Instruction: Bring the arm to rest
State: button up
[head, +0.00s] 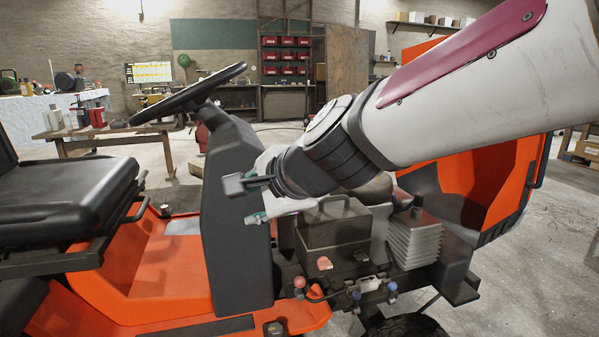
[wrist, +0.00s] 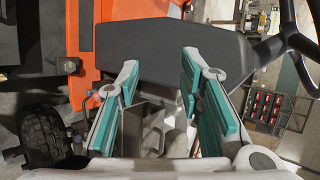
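My arm reaches in from the upper right of the head view, its white and dark red link sloping down to the left. My gripper (wrist: 158,78) shows in the wrist view with its two teal-padded fingers apart and nothing between them. In the head view my gripper (head: 258,217) is partly hidden behind the black wrist, with a teal fingertip showing beside the dark dash column (head: 238,220). It hangs above and beside the engine bay; I cannot tell whether it touches the column.
An orange ride-on tractor (head: 165,280) fills the foreground, with a black seat (head: 65,200), a steering wheel (head: 188,93) and a raised orange hood (head: 480,185). A dark battery box (head: 333,222) sits below my wrist. A cluttered workbench (head: 100,135) stands at the back left. Open floor shows at right.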

jog(key=s+d+f+n+g+h, duration=0.2)
jog(key=s+d+f+n+g, duration=0.15)
jog(key=s+d, duration=0.65)
jog(key=s+d+f+n+g+h, duration=0.2)
jog(key=s+d+f+n+h, duration=0.15)
jog(key=s+d, duration=0.65)
jog(key=s+d+f+n+g+h, duration=0.3)
jog(key=s+d, duration=0.4)
jog(key=s, duration=0.6)
notch_tip(320, 180, up, 37)
jog(key=w+n+t+y+p, duration=0.1)
jog(key=t+p, duration=0.3)
jog(key=p, duration=3)
jog(key=shift+f+n, duration=0.15)
jog(key=shift+n, duration=0.25)
